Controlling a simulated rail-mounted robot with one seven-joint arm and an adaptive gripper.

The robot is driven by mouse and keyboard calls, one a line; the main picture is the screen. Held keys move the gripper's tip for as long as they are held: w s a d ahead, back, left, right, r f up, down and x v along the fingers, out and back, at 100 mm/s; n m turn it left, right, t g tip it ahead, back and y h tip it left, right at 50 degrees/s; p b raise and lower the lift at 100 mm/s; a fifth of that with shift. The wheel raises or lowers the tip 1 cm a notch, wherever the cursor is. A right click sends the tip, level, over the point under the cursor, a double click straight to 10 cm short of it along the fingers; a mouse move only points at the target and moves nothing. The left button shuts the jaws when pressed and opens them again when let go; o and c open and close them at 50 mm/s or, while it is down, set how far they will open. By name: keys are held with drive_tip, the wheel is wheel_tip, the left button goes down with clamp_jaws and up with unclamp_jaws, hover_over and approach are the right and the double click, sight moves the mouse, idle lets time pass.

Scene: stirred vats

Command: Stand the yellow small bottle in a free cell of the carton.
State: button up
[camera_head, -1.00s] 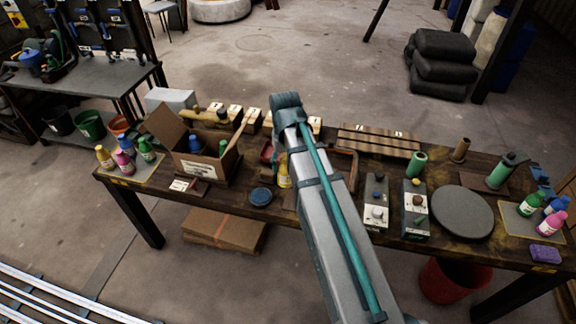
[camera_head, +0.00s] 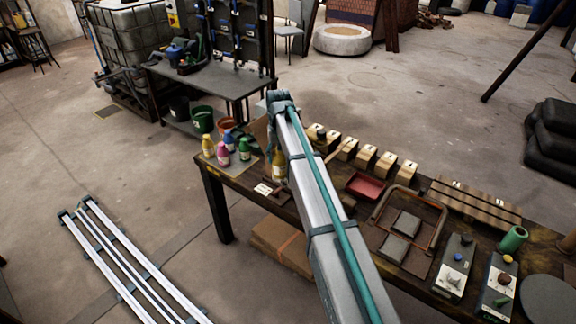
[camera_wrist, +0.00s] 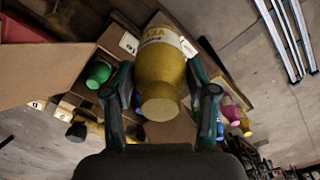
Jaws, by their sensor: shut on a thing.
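The yellow small bottle (camera_wrist: 160,80) is held between the two fingers of my gripper (camera_wrist: 160,72) in the wrist view. Its body and part of a white label show. In the head view the yellow bottle (camera_head: 279,165) hangs beside my arm, over the left part of the bench, and my gripper is hidden there. The carton is mostly hidden behind my arm and the bottle; a brown flap (camera_head: 258,131) shows. In the wrist view a broad cardboard flap (camera_wrist: 40,72) lies on the left, with a green bottle top (camera_wrist: 98,73) near it. The cells cannot be made out.
Several small bottles, among them a pink one (camera_head: 224,155), stand on a mat (camera_head: 240,170) at the bench's left end. A row of wooden blocks (camera_head: 364,157) and a red tray (camera_head: 365,186) lie right of my arm. A white tag (camera_head: 264,189) lies near the front edge.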

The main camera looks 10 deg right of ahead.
drive_tip(key=w+d+b, duration=0.1)
drive_tip(key=w+d, duration=0.5)
drive_tip(key=d, duration=0.5)
drive_tip(key=shift+w+b, duration=0.35)
drive_tip(key=shift+f, duration=0.2)
drive_tip(key=shift+f, duration=0.7)
drive_tip(key=shift+f, duration=0.15)
idle(0.4)
drive_tip(key=shift+f+b, duration=0.65)
drive_tip(key=shift+f, duration=0.6)
drive_tip(key=shift+f, duration=0.1)
drive_tip(key=shift+f, duration=0.85)
drive_tip(key=shift+f+b, duration=0.25)
drive_tip(key=shift+b, duration=0.1)
drive_tip(key=shift+f, duration=0.6)
